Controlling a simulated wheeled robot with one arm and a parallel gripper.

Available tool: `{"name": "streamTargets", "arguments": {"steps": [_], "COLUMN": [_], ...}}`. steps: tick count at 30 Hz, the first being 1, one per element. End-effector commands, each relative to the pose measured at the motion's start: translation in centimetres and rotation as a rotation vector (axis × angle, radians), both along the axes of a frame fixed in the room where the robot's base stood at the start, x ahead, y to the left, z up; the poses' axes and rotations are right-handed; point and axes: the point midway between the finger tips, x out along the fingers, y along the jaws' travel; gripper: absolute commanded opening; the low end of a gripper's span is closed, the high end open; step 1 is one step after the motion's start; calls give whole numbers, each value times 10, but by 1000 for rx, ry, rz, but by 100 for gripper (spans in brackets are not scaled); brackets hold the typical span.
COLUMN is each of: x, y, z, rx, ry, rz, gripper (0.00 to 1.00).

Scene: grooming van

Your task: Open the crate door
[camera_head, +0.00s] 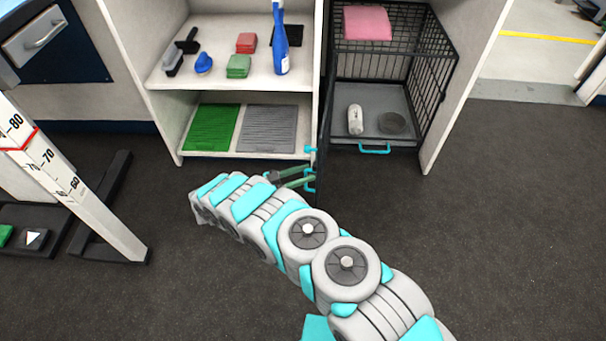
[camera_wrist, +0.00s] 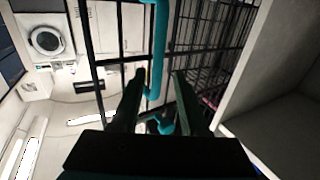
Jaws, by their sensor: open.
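The black wire crate (camera_head: 432,75) stands in the right bay of the cabinet, and its front is open to view. Its door (camera_head: 323,150) is swung out toward me and shows nearly edge-on at the left of the opening. The door's teal handle (camera_head: 310,188) is on the door's outer side; it also shows upright in the wrist view (camera_wrist: 158,45). My gripper (camera_head: 307,177) is at this handle with its jaws open. In the wrist view the fingers (camera_wrist: 160,82) lie either side of the handle bar; contact cannot be told.
A pink folded cloth (camera_head: 367,22) lies on top of the crate. A white roll (camera_head: 355,120) and a grey bowl (camera_head: 392,123) are inside. Shelves (camera_head: 176,158) with grooming items stand left of the door. A measuring post (camera_head: 75,195) stands at left. Floor before the crate's right is clear.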

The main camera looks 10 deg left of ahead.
Motion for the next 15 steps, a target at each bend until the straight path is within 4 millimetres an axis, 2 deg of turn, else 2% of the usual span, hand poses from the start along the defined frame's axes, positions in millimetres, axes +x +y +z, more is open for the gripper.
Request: {"name": "streamTargets", "arguments": {"steps": [5,15], "x": [-6,-35], "y": [10,54], "z": [0,0], "rx": [1,3], "ry": [-1,-3], "rz": [1,2], "gripper": [44,44]}}
